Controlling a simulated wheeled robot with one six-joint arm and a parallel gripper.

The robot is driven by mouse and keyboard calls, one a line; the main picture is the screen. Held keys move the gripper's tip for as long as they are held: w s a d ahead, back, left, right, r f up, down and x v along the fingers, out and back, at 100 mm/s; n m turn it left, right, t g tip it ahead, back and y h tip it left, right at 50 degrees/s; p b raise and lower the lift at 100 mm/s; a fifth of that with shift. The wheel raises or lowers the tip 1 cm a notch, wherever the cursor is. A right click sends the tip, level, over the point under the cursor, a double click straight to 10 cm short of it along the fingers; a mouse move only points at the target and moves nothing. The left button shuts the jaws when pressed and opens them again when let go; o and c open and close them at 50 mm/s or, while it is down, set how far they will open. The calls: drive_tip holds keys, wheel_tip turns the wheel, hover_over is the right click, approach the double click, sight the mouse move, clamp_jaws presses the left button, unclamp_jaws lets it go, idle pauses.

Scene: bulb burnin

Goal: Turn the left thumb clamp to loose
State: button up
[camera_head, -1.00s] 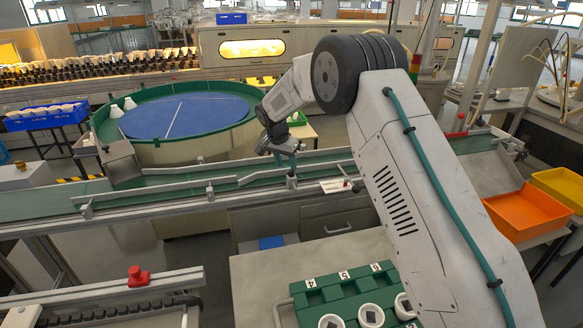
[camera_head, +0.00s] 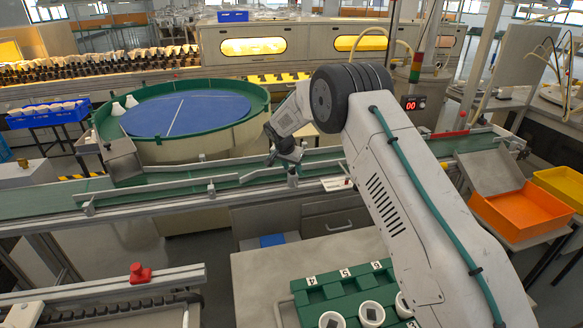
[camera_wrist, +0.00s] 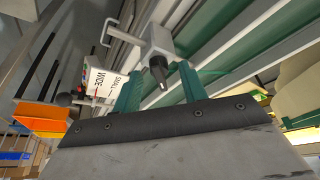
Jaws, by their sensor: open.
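My gripper (camera_head: 291,163) is over the near rail of the green conveyor. In the wrist view its two teal fingers (camera_wrist: 160,70) stand apart, with a grey clamp block (camera_wrist: 158,48) and its dark screw end (camera_wrist: 159,75) showing between them. I cannot tell whether the fingers touch it. In the head view this clamp post (camera_head: 292,180) is just below the gripper and partly hidden. Another small clamp post (camera_head: 211,190) stands farther left on the rail, and one more (camera_head: 88,208) near the left end. Which one is the left thumb clamp is not clear.
A white card reading SMALL and WIDE (camera_wrist: 103,85) is beside the clamp; it also shows in the head view (camera_head: 335,184). A guide bar (camera_head: 160,187) runs along the conveyor. A green rack with white cups (camera_head: 322,287) is in front. An orange bin (camera_head: 525,213) is at right.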

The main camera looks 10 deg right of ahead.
drive_tip(key=shift+c, duration=0.3)
clamp_jaws()
drive_tip(key=shift+n, duration=0.4)
drive_tip(key=n, duration=0.2)
drive_tip(key=n+y, duration=0.1)
drive_tip(key=shift+s+d+n+t+y, duration=0.1)
drive_tip(key=shift+d+n+t+y, duration=0.05)
drive_tip(key=shift+n+t+y, duration=0.45)
drive_tip(key=shift+n+y, duration=0.5)
drive_tip(key=shift+n, duration=1.5)
drive_tip(key=shift+o, duration=0.3)
unclamp_jaws()
